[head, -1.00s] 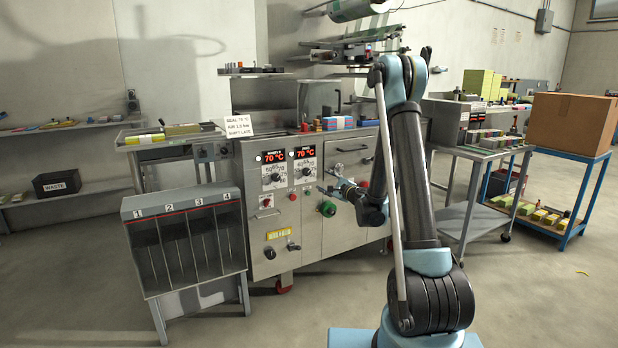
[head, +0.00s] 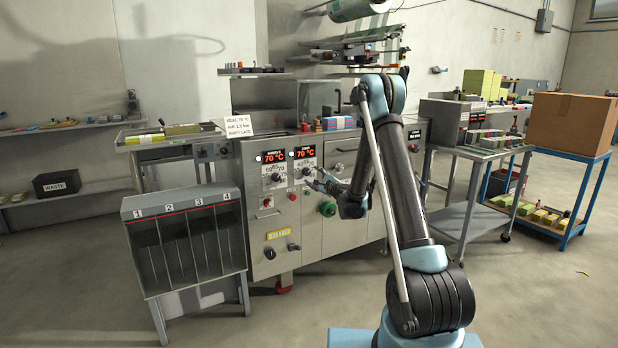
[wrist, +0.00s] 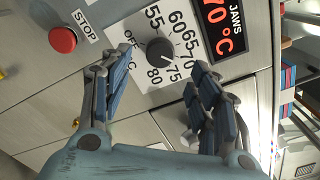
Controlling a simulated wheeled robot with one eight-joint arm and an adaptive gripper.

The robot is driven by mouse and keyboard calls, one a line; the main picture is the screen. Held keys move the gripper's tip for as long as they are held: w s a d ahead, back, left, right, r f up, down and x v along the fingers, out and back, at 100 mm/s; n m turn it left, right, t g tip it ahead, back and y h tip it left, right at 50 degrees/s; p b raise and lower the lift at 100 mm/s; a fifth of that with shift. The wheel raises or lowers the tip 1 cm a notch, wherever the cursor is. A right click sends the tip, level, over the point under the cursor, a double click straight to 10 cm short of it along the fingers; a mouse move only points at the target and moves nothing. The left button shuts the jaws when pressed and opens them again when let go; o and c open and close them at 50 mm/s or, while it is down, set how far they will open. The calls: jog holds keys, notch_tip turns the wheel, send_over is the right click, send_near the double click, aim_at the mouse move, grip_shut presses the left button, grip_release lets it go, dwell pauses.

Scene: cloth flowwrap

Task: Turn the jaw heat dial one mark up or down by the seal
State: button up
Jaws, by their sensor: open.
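The jaw heat dial (wrist: 158,51) is a round black knob on a white scale marked OFF and 55 to 80. Its pale pointer aims toward the lower right, around 70 to 75; I cannot tell the exact mark. The red JAWS display (wrist: 225,25) beside it reads 70 °C. My gripper (wrist: 158,62) is open, its two blue-padded fingers on either side of the dial, apparently short of touching it. In the head view my gripper (head: 316,184) is at the machine front, just below the right-hand dial (head: 305,171).
A second dial (head: 273,178) sits left under its own 70 °C display (head: 272,158). A red STOP button (wrist: 63,39) is left of the fingers. A green knob (head: 327,209) lies below my gripper. A sign (head: 238,124) reading SEAL 70 °C stands on top.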

aim_at(308, 172)
jog(key=x, duration=0.6)
jog(key=shift+w+a, duration=0.2)
jog(key=shift+w, duration=0.05)
jog(key=c, duration=1.1)
